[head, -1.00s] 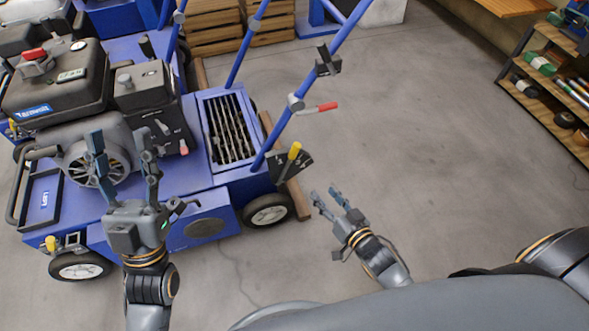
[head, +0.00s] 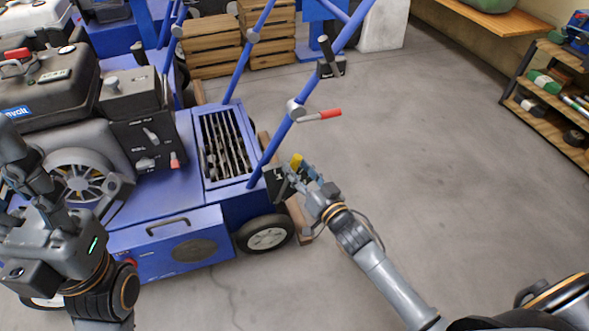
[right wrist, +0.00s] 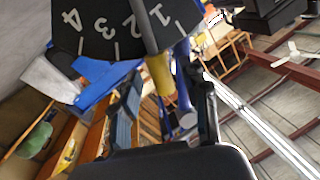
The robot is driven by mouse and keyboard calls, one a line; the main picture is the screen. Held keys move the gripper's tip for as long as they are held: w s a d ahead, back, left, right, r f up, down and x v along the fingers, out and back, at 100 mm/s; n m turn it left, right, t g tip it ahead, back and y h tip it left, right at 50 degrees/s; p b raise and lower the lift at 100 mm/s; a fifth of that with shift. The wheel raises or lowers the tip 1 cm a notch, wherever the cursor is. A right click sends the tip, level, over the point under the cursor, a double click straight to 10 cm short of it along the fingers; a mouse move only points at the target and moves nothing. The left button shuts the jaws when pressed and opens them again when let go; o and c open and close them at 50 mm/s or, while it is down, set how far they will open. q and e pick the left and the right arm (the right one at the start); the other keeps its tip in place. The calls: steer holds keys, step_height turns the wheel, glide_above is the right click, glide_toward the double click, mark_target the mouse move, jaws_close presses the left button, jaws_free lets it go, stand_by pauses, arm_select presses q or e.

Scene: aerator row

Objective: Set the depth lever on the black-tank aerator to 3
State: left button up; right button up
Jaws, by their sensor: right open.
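The black-tank aerator (head: 165,210) is the blue machine at the left of the head view, with a black tank (head: 45,88). Its depth lever has a yellow grip (head: 296,160), which also shows in the right wrist view (right wrist: 160,75). The lever crosses the black number plate (right wrist: 100,35) between the 2 and the 1, close beside the 2. Any mark beneath it is hidden. My right gripper (head: 306,178) is open at the lever, its fingers either side of the yellow grip in the wrist view; contact is unclear. My left gripper (head: 28,165) is open and empty, partly cut off.
A red-tipped handle (head: 322,115) and blue handlebar tubes (head: 283,130) rise just above the yellow grip. A wheel (head: 266,235) stands below. Wooden crates (head: 210,45) are behind; a shelf (head: 550,105) is at right. Floor between is clear.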

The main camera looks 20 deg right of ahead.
steer(key=shift+b+x, duration=0.3)
steer(key=shift+x, duration=1)
jaws_close()
